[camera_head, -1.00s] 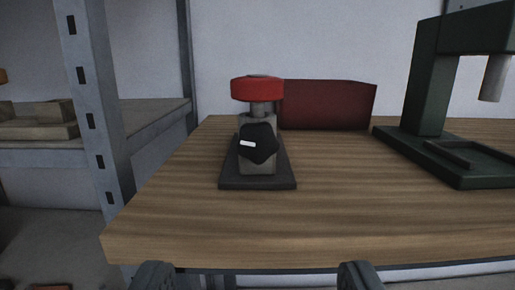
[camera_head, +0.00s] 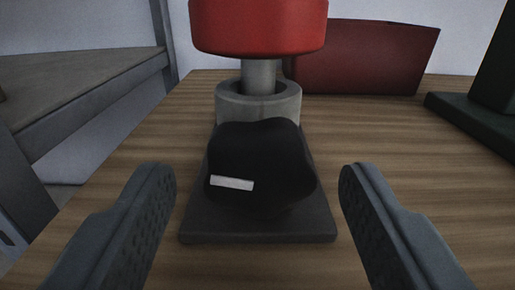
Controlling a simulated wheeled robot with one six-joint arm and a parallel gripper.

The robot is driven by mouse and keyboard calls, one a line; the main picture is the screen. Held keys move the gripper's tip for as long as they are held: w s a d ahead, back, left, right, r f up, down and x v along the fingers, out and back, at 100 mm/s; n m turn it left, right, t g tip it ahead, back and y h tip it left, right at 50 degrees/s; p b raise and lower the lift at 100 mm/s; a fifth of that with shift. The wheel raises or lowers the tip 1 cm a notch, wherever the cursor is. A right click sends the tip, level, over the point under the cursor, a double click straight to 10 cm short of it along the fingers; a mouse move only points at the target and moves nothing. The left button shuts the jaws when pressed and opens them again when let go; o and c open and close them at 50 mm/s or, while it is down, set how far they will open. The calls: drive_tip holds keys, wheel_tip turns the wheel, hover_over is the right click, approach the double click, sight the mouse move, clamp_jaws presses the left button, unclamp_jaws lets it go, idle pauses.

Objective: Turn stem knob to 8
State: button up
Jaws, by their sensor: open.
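The black lobed stem knob (camera_head: 262,160) faces me on the front of a grey valve-like body (camera_head: 258,104). A white marker bar (camera_head: 232,183) on the knob lies left of its middle and points left, tilted slightly. No numbers or scale show around the knob. A red cap (camera_head: 258,26) sits on a grey stem above the body. The dark base plate (camera_head: 258,227) lies flat on the table. My gripper (camera_head: 257,185) is open, one finger on each side of the knob, with a gap to it on both sides.
A wooden table (camera_head: 378,135) carries the device. A dark red box (camera_head: 365,58) stands behind it to the right. The base of a dark green machine (camera_head: 475,115) is at the right edge. A grey metal shelf (camera_head: 75,80) stands at the left.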

drive_tip(key=shift+w, duration=0.3)
drive_tip(key=c, duration=1)
drive_tip(key=shift+m, duration=0.4)
drive_tip(key=m, duration=0.6)
drive_tip(key=shift+m, duration=0.3)
drive_tip(key=m, duration=0.6)
drive_tip(key=shift+a+r, duration=0.1)
drive_tip(key=shift+m, duration=0.4)
